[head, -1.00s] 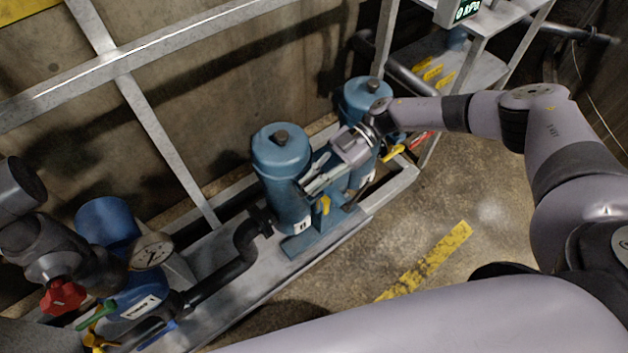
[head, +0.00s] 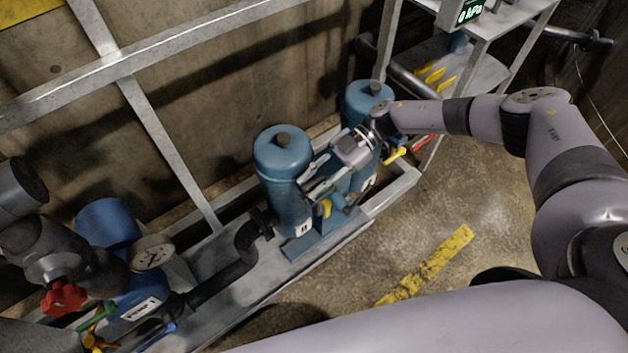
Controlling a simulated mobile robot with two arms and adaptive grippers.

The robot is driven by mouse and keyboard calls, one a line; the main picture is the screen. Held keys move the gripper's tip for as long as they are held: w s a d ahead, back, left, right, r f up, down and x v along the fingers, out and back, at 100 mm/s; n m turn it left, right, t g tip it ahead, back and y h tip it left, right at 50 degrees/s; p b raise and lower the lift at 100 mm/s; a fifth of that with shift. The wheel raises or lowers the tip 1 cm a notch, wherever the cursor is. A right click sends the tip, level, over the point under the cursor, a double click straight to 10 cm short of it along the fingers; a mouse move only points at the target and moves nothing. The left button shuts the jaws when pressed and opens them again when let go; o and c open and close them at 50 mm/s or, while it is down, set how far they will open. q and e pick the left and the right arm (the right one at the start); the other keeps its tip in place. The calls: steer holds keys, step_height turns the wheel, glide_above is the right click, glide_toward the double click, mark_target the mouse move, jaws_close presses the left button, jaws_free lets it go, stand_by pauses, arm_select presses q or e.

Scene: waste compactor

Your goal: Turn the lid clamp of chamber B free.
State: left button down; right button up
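Two blue lidded chambers stand on a metal frame: a left one (head: 282,160) and a right one (head: 367,98), partly hidden behind my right arm. Each has a dark knob on its lid. Their labels are too small to read surely, so I cannot tell which is chamber B. A yellow handle (head: 326,208) sits low between them. I cannot make out a lid clamp. My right gripper (head: 306,182) has its fingers spread beside the left chamber's right side, above the yellow handle. It holds nothing that I can see; contact is unclear. My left gripper is out of view.
A dark pipe (head: 218,283) runs left to a blue unit with a gauge (head: 152,253) and a red handwheel (head: 64,298). A metal shelf (head: 480,72) with a lit display (head: 469,11) stands at the back right. Floor with a yellow stripe (head: 428,265) is clear in front.

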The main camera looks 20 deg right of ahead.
steer(key=v, duration=1.2)
